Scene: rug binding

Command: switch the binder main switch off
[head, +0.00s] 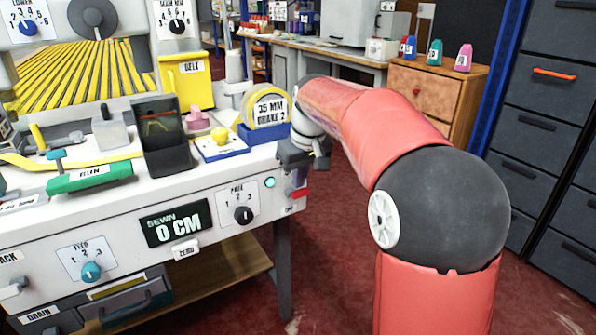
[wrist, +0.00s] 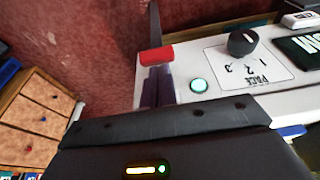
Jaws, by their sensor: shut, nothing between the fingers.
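The binder (head: 150,215) is a white machine with a control panel, on the left in the head view. A red switch handle (head: 299,192) sits at the right end of its front panel; I take it for the main switch. It also shows in the wrist view (wrist: 156,54). Beside it a round teal lamp (head: 270,182) is lit. My gripper (head: 303,174) is at the panel's right corner, right by the red handle. In the wrist view its dark fingers (wrist: 158,88) are shut and empty, with tips close to the handle. I cannot tell if they touch it.
A yellow tape roll (head: 267,107) stands on the top near my gripper. A wooden drawer cabinet (head: 433,101) stands behind. Red floor right of the binder is open.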

